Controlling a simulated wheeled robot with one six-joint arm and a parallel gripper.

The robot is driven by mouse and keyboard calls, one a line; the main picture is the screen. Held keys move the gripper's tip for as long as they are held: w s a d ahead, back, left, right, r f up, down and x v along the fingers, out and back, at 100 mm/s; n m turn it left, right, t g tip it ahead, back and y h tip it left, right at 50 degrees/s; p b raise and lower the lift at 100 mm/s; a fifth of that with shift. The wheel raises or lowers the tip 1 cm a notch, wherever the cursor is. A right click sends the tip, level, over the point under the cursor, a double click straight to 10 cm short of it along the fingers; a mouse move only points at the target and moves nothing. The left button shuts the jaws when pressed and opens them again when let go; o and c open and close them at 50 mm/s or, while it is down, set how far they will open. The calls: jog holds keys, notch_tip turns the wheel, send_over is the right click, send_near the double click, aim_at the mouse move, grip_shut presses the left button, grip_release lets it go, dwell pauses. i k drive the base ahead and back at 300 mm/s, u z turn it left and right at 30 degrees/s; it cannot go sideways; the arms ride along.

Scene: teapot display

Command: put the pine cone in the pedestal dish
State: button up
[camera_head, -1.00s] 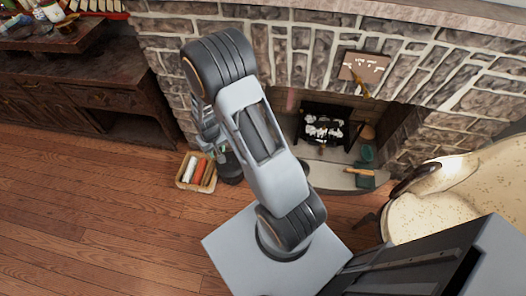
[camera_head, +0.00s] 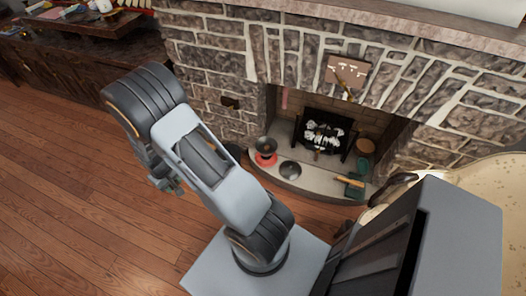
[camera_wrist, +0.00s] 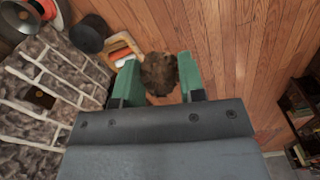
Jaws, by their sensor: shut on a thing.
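The brown, rough pine cone (camera_wrist: 160,73) is between the green fingertips of my gripper (camera_wrist: 158,80) in the wrist view. My gripper is shut on it and holds it over the wood floor. In the head view my gripper (camera_head: 168,185) hangs at the left end of my arm, small and partly hidden; the pine cone cannot be made out there. A dark dish (camera_head: 265,145) over a red base stands at the left of the hearth; it may be the pedestal dish, but I cannot tell for sure. My gripper is left of it and apart from it.
A stone fireplace with a curved hearth (camera_head: 310,184) fills the back; a dark round lid (camera_head: 290,170) lies on it. The wrist view shows a basket (camera_wrist: 118,42) and a black pot (camera_wrist: 90,34). A wooden cabinet (camera_head: 70,62) stands at the back left. The left floor is clear.

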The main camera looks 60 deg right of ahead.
aim_at(265, 152)
jog(key=z, duration=0.4)
jog(key=i, duration=0.9)
jog(key=z, duration=1.3)
jog(key=i, duration=0.45)
jog(key=z, duration=0.45)
